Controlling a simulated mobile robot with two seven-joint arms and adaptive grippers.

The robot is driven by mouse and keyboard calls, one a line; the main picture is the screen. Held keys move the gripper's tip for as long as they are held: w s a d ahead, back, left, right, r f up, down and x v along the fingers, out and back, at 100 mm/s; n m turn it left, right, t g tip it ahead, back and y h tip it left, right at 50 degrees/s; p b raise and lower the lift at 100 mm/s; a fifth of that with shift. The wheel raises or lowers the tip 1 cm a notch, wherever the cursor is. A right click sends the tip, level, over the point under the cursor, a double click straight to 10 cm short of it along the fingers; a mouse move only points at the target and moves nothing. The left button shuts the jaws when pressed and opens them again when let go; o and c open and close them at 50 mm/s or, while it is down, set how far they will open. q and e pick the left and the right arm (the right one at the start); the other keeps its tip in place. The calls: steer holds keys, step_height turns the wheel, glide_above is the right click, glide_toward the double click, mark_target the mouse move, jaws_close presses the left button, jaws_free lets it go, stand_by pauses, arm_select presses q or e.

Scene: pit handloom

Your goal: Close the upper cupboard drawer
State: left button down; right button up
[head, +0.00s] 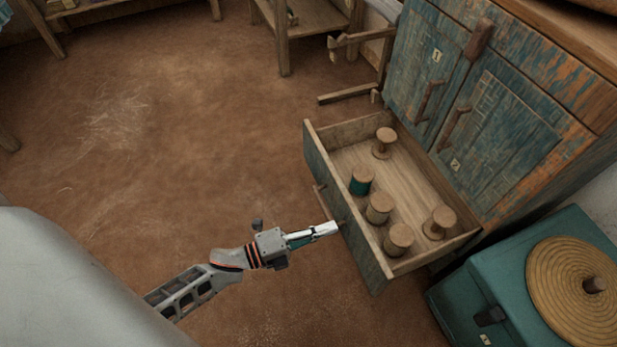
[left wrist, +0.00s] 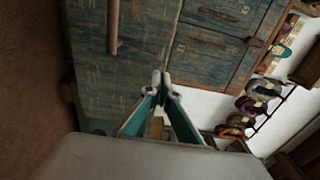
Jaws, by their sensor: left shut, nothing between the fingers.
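A wooden drawer (head: 318,161) of the blue-green cupboard (head: 500,130) stands pulled out below the numbered doors, with several spools inside. The frames do not make clear whether it is the upper drawer. A panel with a wooden handle (head: 479,38) above the doors looks flush. My left gripper (head: 334,228) is shut and empty, its tips at the outer face of the open drawer's front. I cannot tell whether they touch. In the left wrist view its closed fingertips (left wrist: 161,78) point at worn blue-green wood with a handle (left wrist: 113,27). My right gripper is not in view.
A teal box (head: 475,275) with a coiled round top (head: 575,290) stands right of the drawer. A wooden bench (head: 305,25) stands at the back. The brown floor (head: 180,130) left of the drawer is clear. Coloured bundles (left wrist: 255,100) hang on a wall rack.

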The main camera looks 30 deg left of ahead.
mark_target(354, 219)
arm_select(q)
steer(key=x, duration=0.3)
steer(key=shift+w+d+f, duration=0.1)
steer(key=shift+w+d, duration=0.1)
steer(key=shift+d, duration=0.05)
steer(key=shift+w+d, duration=0.25)
steer(key=shift+w, duration=0.1)
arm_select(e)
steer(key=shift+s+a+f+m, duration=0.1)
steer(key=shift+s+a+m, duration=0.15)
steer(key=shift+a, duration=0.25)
arm_select(q)
steer(key=shift+w, duration=0.1)
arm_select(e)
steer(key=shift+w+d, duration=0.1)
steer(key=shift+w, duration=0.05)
